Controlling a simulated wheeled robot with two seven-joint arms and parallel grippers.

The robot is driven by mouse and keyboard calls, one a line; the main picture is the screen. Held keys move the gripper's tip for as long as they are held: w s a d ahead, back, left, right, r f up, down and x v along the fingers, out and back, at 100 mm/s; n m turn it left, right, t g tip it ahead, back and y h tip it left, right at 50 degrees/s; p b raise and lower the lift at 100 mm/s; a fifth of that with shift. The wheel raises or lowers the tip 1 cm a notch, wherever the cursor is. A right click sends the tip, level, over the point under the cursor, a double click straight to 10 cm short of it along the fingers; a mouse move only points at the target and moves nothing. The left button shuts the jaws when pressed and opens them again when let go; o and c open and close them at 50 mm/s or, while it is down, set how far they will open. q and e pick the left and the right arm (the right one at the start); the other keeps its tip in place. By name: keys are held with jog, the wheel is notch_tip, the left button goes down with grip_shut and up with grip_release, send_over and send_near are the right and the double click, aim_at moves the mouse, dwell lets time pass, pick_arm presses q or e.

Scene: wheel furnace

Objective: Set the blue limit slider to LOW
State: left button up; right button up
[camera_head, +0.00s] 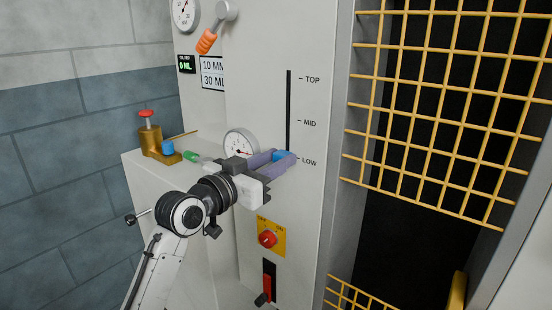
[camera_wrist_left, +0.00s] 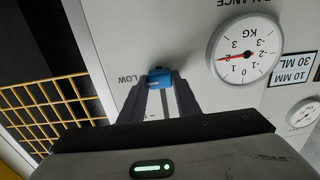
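The blue limit slider (camera_head: 284,157) sits at the bottom of a dark vertical slot (camera_head: 289,110) marked TOP, MID and LOW, level with the LOW label (camera_head: 309,161). My left gripper (camera_head: 281,161) reaches in from the left, with its two fingers on either side of the slider, which hides part of it. In the left wrist view the blue slider (camera_wrist_left: 159,77) is between the tips of my left gripper (camera_wrist_left: 162,86), beside the LOW label. The fingers look shut on it. My right gripper is not in view.
A round balance gauge (camera_head: 240,145) is just left of the gripper. Below are a red knob on a yellow plate (camera_head: 268,239) and a red lever (camera_head: 267,285). A yellow mesh guard (camera_head: 440,95) is on the right. A brass fitting (camera_head: 151,140) stands on the left ledge.

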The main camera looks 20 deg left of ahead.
pick_arm(q)
jog(key=o, duration=0.4)
jog(key=shift+f, duration=0.3)
jog(key=shift+c, duration=0.2)
jog(key=shift+r, duration=0.1)
jog(key=shift+s, duration=0.1)
jog(key=v, duration=1)
jog(key=shift+b, duration=0.3)
jog(key=shift+r, duration=0.1)
